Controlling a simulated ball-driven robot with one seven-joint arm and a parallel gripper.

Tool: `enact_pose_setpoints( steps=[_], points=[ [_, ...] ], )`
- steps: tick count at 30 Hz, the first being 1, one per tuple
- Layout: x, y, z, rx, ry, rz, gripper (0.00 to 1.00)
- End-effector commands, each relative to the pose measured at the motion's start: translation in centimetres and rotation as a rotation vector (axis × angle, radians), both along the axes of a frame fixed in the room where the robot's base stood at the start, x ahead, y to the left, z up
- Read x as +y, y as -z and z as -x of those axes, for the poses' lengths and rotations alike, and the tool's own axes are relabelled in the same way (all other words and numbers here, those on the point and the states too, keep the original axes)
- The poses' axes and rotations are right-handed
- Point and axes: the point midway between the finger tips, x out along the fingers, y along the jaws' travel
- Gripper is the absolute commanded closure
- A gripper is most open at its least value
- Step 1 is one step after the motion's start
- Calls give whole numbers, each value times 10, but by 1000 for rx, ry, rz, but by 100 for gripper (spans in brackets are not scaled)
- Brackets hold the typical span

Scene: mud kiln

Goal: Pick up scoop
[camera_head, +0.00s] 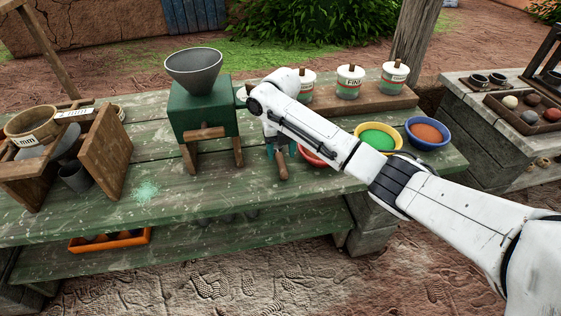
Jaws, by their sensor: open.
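A short brown wooden handle (282,168) shows at the front middle of the green table, right of the green mill. I take it for the scoop's handle; the rest of it is hidden behind my gripper, so I cannot be sure. My gripper (281,151) points down over this handle, with teal fingers apart on either side of it. Whether the fingers touch the handle is too small to tell.
The green mill (203,112) with its grey hopper stands close left of my gripper. A red bowl (313,157), a yellow bowl of green powder (379,138) and a blue bowl (428,133) stand to the right. Labelled jars (349,82) stand behind on a wooden board (377,101).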

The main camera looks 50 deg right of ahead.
Motion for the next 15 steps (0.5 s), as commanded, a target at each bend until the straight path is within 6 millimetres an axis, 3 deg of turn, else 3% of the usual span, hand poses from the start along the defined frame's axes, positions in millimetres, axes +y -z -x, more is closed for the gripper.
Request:
enact_pose_setpoints(
  steps=[5, 15],
  points=[
    [0, 12, 1, 1, 1, -1, 45],
    [-1, 54, 2, 0, 1, 0, 45]
  ],
)
